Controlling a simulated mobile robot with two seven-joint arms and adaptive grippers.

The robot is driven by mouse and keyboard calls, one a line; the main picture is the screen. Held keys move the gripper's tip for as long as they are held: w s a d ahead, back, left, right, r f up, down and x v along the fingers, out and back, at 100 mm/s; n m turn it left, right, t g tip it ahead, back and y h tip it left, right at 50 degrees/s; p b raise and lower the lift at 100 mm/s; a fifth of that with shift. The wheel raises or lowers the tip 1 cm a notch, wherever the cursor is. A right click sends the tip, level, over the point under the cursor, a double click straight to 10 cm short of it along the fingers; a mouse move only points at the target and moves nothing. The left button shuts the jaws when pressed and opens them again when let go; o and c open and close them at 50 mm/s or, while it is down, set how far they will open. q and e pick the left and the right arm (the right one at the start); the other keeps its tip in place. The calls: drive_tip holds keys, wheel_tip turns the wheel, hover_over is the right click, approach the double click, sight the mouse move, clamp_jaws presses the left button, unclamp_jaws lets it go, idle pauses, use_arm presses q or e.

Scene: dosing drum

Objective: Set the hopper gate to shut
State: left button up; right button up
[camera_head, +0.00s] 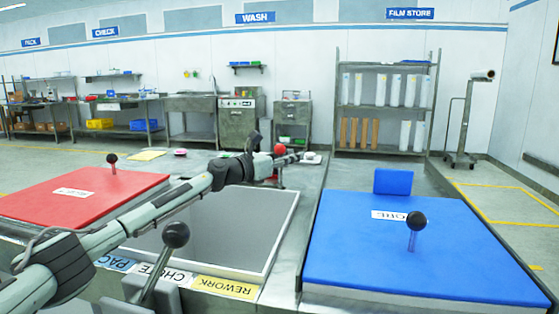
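My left arm reaches in from the left across the open grey bin (235,220). My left gripper (275,160) is at the bin's far edge, at a small red ball knob (280,149) with more red just below it. The fingers are small and overlap the knob, so I cannot tell whether they are open, shut or touching it. A lever with a black ball knob (175,235) stands at the bin's near edge, tilted right, by blue, white and yellow labels; the yellow one (225,287) reads REWORK. No part is clearly marked as the hopper gate. My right gripper is not in view.
A red lid (75,200) with a black knob lies left of the bin. A blue lid (410,250) with a black knob lies right, with an upright blue plate (393,182) behind it. Shelves (385,105) and benches stand far back along the wall.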

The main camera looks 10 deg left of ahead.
use_arm(q)
drive_tip(key=v, duration=1.1)
drive_tip(key=shift+s, duration=0.15)
